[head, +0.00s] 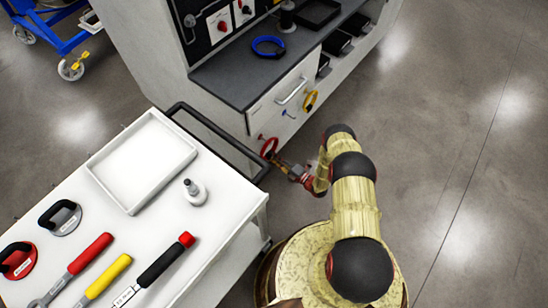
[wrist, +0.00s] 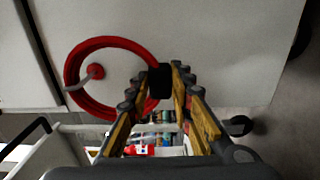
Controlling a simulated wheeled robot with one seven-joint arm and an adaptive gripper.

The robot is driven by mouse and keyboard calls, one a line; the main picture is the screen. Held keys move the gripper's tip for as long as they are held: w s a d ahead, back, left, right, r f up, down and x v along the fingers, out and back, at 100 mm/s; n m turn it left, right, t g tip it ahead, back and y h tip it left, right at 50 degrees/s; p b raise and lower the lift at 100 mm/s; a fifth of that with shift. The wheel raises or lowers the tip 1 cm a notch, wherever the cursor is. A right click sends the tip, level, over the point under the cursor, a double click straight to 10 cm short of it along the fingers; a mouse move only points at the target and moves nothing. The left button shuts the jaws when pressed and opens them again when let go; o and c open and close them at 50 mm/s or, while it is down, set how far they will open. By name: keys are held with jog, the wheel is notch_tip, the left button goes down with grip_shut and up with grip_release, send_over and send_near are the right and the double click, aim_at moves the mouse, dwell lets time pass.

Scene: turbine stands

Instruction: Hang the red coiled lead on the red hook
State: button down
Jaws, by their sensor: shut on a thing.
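The red coiled lead (wrist: 84,103) is a ring held upright at the cabinet front; it also shows in the head view (head: 269,148). My gripper (wrist: 160,82) is shut on the lead's right side, at a black band. My gripper reaches it from the lower right in the head view (head: 292,170). The red hook (wrist: 96,71), a red round piece with a grey rod, appears inside the ring's outline. The rod crosses towards the ring's left side. I cannot tell whether the ring rests on the hook.
A yellow coil (head: 310,101) hangs on the cabinet front, near a small blue hook (head: 288,114). A blue coil (head: 268,46) lies on the dark counter (head: 240,83). A white cart (head: 227,207) with a tray and tools stands left of my arm, its black handle close by.

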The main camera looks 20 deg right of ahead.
jog(key=shift+w+a, duration=0.1)
jog(key=shift+w, duration=0.05)
jog(key=c, duration=1.5)
grip_release()
jog(key=shift+c, duration=0.2)
jog(key=shift+o, duration=1)
jog(key=v, duration=0.7)
